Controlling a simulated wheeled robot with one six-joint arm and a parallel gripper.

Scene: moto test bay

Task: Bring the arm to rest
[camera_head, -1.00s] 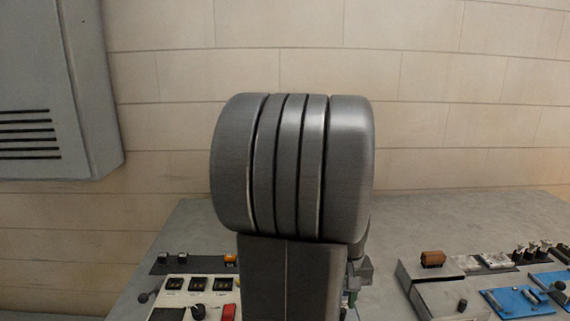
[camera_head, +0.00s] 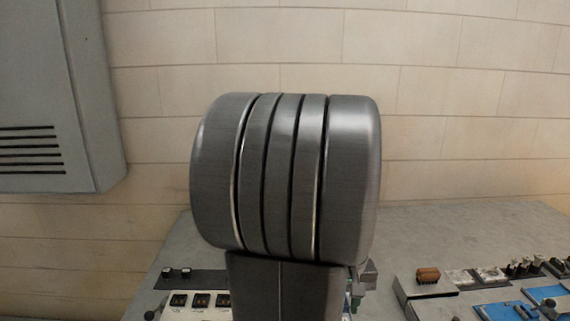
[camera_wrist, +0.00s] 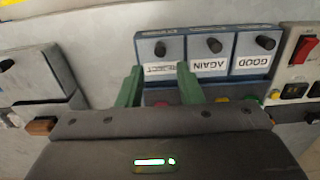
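My gripper (camera_wrist: 158,68) shows in the wrist view as two green fingers, apart, with nothing held between them. Beyond the fingers is a blue box (camera_wrist: 243,64) in three sections, each with a black knob. Its labels read GOOD, AGAIN and one partly hidden by a finger; they appear upside down. I cannot tell whether the fingers touch the box. In the head view my grey arm stands bent in the middle and hides most of the gripper.
The grey bench (camera_head: 420,228) carries a switch panel (camera_head: 193,314) at left and blue fixtures (camera_head: 503,311) at right. A red switch (camera_wrist: 304,48) is right of the box in the wrist view. A grey vented cabinet (camera_head: 75,90) hangs on the tiled wall (camera_head: 450,100).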

